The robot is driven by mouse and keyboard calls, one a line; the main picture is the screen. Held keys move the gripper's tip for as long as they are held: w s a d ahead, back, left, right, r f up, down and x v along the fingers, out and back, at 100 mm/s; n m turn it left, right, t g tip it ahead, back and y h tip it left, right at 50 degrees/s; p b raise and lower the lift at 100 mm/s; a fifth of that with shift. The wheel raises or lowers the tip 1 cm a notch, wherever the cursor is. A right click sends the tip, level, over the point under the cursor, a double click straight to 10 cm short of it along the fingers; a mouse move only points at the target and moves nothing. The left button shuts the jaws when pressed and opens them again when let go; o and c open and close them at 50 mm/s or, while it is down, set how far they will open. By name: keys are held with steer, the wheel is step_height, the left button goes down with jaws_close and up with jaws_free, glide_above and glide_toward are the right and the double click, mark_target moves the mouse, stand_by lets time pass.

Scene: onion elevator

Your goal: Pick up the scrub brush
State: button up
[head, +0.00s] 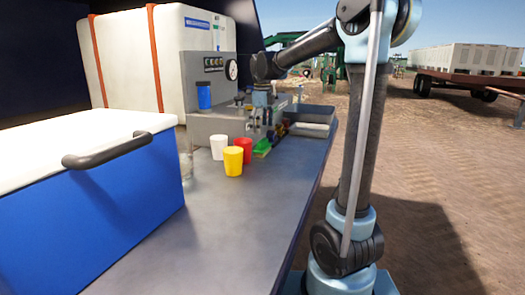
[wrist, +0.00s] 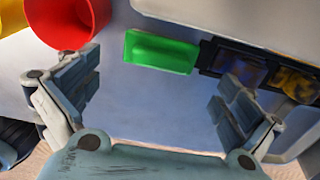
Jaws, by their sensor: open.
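A green block-shaped thing (wrist: 160,52), which may be the scrub brush, lies on the grey counter in the wrist view. Its bristles cannot be made out. It also shows as a small green patch beside the red cup in the head view (head: 262,148). My gripper (wrist: 158,100) is open and empty, its two fingers spread wide apart. The green thing is ahead of the fingertips, between their lines and apart from them. In the head view my gripper (head: 262,124) is above the counter near the green thing, partly lost among the objects behind it.
A red cup (wrist: 70,20) is close to my left finger. A dark tray (wrist: 255,70) with small items adjoins the green thing's right end. White (head: 218,147) and yellow (head: 233,161) cups stand nearby. A blue cooler (head: 100,215) fills the counter's left; the front counter (head: 240,225) is clear.

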mark_target(263, 140)
steer(key=shift+w+d+f, duration=0.1)
steer(key=shift+f, duration=3.4)
steer(key=c, duration=0.9)
